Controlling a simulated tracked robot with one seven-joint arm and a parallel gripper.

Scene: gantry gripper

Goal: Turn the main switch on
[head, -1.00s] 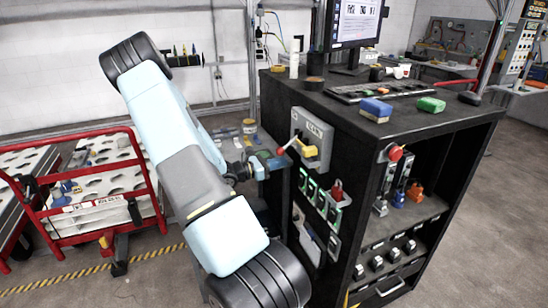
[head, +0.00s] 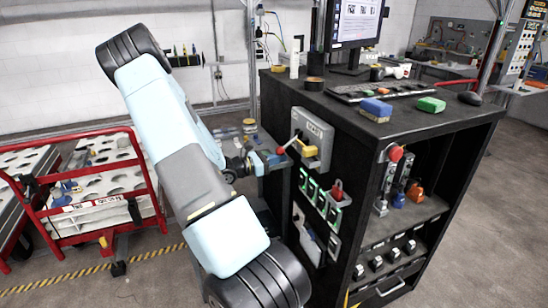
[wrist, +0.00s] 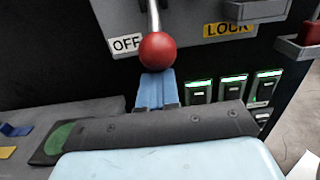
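The main switch is a grey box (head: 312,140) on the left side of the black cabinet. Its lever ends in a red ball (head: 281,151), which points left and down in the head view. In the wrist view the red ball (wrist: 158,50) hangs on a metal rod beside an OFF label (wrist: 126,44). My gripper (head: 268,159) is right at the ball, below and left of it. In the wrist view its blue fingers (wrist: 156,90) lie side by side with no clear gap, their tips partly hidden by the ball. I cannot tell whether they touch it.
Green-lit switches (head: 320,199) and a small red-handled switch (head: 337,190) sit below the main switch. A yellow LOCK label (wrist: 227,30) is to the right of the ball. A monitor (head: 355,22) and blocks stand on the cabinet top. A red cart (head: 152,170) stands left.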

